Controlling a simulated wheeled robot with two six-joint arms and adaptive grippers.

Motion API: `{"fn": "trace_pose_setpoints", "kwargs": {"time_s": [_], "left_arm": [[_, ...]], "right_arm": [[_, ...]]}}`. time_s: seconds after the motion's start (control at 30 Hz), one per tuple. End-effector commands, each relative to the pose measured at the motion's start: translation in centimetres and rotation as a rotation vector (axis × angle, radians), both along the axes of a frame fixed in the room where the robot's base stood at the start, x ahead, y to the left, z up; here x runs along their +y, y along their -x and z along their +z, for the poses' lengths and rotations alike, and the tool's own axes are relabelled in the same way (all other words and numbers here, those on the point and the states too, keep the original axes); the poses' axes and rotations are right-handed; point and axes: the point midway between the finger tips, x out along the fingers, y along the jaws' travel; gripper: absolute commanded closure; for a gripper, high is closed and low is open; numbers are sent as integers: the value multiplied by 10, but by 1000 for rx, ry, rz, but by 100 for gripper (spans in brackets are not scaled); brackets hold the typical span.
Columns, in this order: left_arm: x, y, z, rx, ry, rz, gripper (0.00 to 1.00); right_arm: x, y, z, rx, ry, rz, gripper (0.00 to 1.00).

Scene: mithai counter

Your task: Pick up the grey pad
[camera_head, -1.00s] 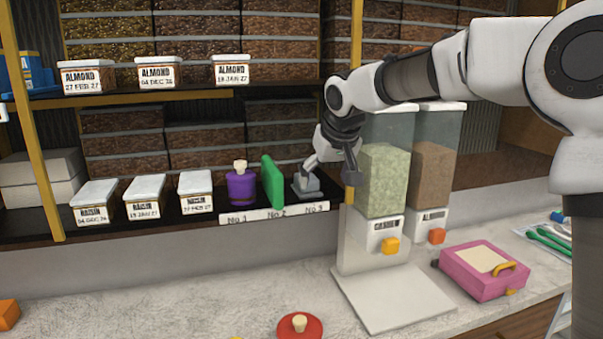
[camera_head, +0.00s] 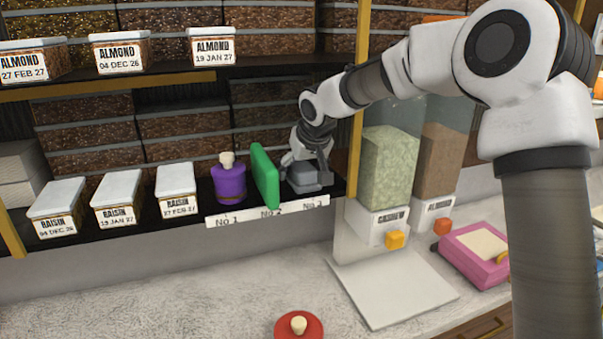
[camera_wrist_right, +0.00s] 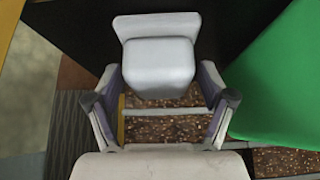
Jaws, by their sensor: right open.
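The grey pad (camera_head: 304,187) sits on the lower shelf at the label No 3, just right of the green block (camera_head: 265,176). It also shows in the right wrist view as a rounded grey block (camera_wrist_right: 158,68) with a wider grey part behind it. My right gripper (camera_head: 306,168) is at the pad and partly hides it in the head view. In the right wrist view its two fingers (camera_wrist_right: 160,82) are apart, one on each side of the pad's near end. I cannot tell whether they touch it. My left gripper is not in view.
The green block (camera_wrist_right: 280,90) is close beside one finger. A purple jar (camera_head: 229,182) stands left of it. Raisin boxes (camera_head: 117,200) line the shelf further left. The cashew dispenser (camera_head: 385,180) stands to the right. A red lidded thing (camera_head: 299,326) is on the counter below.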

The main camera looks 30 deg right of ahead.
Motion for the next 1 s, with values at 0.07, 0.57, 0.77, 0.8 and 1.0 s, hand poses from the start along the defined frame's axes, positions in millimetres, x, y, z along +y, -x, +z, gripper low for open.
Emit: {"fn": "trace_pose_setpoints", "kwargs": {"time_s": [0.07,0.57,0.77,0.8,1.0], "left_arm": [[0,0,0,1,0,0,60],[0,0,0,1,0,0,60],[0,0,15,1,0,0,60],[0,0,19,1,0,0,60],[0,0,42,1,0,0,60]], "right_arm": [[0,0,1,-1,0,0,22],[1,0,0,2,0,0,84],[6,-4,12,3,0,4,84],[7,-5,16,2,0,6,84],[13,-9,39,1,0,10,84]]}}
